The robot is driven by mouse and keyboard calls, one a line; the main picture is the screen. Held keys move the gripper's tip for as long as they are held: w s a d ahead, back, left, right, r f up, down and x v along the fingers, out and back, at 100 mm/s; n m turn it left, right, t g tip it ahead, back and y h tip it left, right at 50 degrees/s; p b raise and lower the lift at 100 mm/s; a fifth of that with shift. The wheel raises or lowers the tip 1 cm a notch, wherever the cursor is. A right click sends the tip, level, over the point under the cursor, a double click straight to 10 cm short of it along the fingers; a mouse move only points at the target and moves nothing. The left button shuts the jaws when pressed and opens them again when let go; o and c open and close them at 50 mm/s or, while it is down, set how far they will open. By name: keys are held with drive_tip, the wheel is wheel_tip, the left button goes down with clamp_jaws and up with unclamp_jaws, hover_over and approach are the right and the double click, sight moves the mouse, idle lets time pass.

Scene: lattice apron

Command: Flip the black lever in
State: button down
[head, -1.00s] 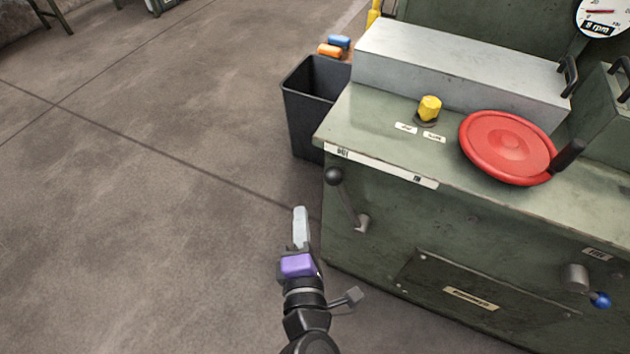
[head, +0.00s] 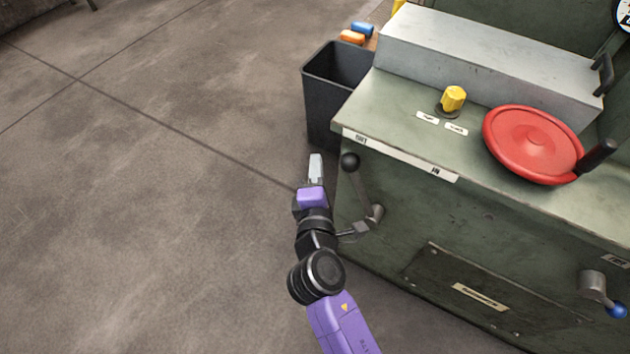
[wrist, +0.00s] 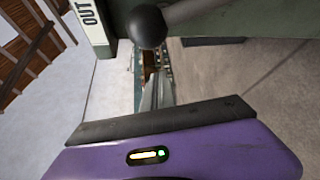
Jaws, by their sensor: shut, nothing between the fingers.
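The black lever (head: 358,187) is on the front of the green machine near its left corner. Its black ball knob (head: 349,162) points up and left, toward the OUT end of a white label strip (head: 400,158); IN is at the strip's right end. In the wrist view the knob (wrist: 146,27) is at the top centre, with the OUT label (wrist: 87,18) to its left. My gripper (head: 316,166) is shut and empty, just left of the knob. I see a gap between them in the head view.
A red handwheel (head: 532,143) and a yellow knob (head: 453,98) sit on the machine top. A blue-tipped lever (head: 602,298) is at the lower right. A black bin (head: 328,92) stands behind the corner. Floor at left is clear.

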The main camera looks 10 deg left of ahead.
drive_tip(key=d, duration=0.3)
drive_tip(key=shift+s+d+r, duration=0.35)
drive_tip(key=shift+s, duration=0.05)
drive_tip(key=shift+d, duration=0.1)
